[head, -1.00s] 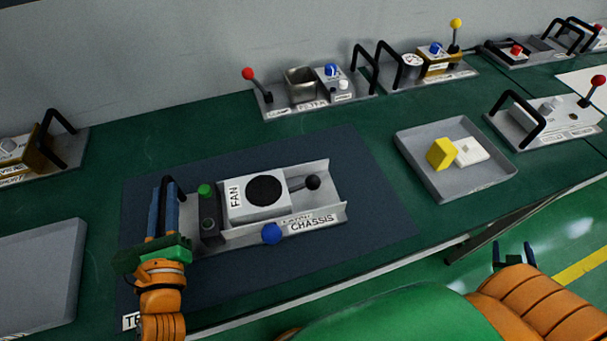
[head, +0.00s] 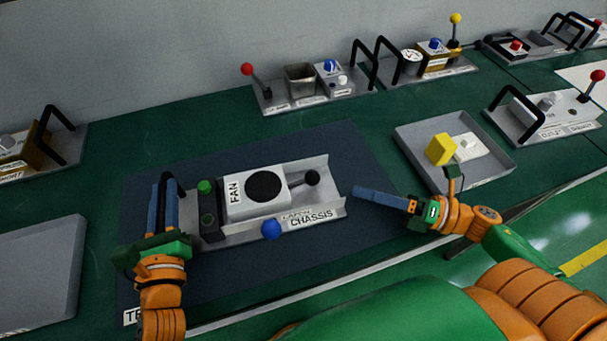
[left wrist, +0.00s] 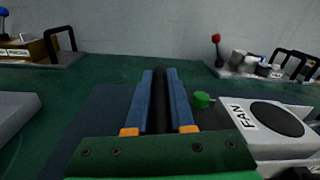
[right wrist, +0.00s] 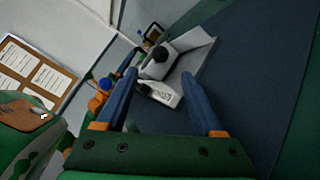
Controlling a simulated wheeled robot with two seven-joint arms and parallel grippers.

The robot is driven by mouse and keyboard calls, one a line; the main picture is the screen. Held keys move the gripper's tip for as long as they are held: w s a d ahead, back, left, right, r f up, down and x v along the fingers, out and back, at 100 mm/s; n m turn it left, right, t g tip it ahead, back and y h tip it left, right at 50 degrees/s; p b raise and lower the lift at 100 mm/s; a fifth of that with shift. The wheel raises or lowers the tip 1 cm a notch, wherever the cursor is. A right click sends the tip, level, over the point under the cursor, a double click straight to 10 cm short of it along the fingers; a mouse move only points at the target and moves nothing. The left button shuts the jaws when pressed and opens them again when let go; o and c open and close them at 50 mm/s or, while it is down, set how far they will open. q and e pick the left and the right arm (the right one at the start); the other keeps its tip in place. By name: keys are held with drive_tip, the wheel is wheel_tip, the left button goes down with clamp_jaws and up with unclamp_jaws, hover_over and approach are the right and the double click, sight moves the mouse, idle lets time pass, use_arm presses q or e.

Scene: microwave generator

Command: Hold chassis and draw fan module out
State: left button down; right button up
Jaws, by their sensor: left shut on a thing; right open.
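The chassis (head: 316,213) is a grey tray with a "CHASSIS" label on the dark mat. The white fan module (head: 250,208) sits in it, with a black round grille and a black-knobbed handle (head: 311,178) on its right. A green button and a blue knob (head: 271,229) are on the chassis. My left gripper (head: 167,190) is shut on the black chassis handle (left wrist: 160,100) at the left end. My right gripper (head: 358,192) is open and empty, right of the chassis. The right wrist view shows the black knob (right wrist: 160,54) beyond its fingers, apart from them.
A grey tray (head: 480,178) with a yellow block (head: 440,149) and a white piece lies right of the mat (head: 345,145). Another grey tray (head: 40,270) is at left. Several fixtures with levers and handles stand along the back.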

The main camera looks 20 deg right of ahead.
sight(316, 178)
drive_tip(key=x, duration=1)
drive_tip(key=shift+w, duration=0.25)
clamp_jaws()
drive_tip(key=shift+d, duration=0.1)
idle(0.7)
